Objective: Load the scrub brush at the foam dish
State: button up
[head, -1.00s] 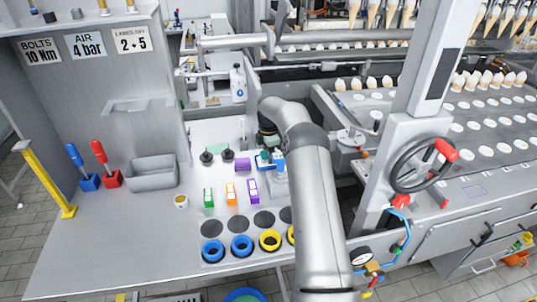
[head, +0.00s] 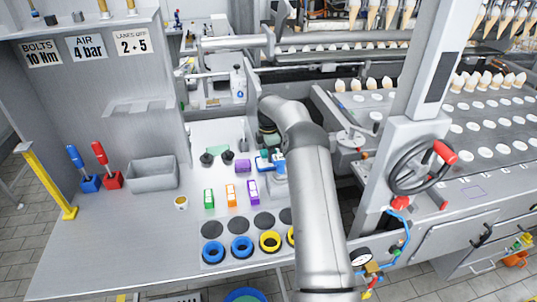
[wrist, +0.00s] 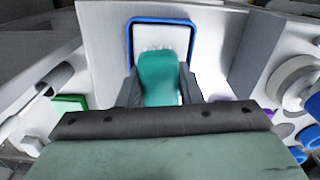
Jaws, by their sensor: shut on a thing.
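In the wrist view my gripper (wrist: 158,88) is shut on the teal scrub brush (wrist: 162,75), its dark fingers on both sides of the handle. The brush's white bristle end points away from the palm. It overlaps the foam dish, a white-filled recess with a blue rim (wrist: 131,45). I cannot tell whether the bristles touch the foam. In the head view my arm hides most of the gripper; only small blue and teal patches (head: 265,161) show beside the arm, too small to sort out.
Green, orange and purple blocks (head: 231,195) stand on the bench left of my arm. Blue and yellow rings (head: 241,246) lie in front of them. A grey bin (head: 152,175) and a small cup (head: 181,203) are further left. The handwheel (head: 422,166) stands to the right.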

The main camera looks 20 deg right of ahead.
jog(key=shift+r+p, duration=1.55)
jog(key=shift+r, duration=1.35)
jog(key=shift+a, duration=0.1)
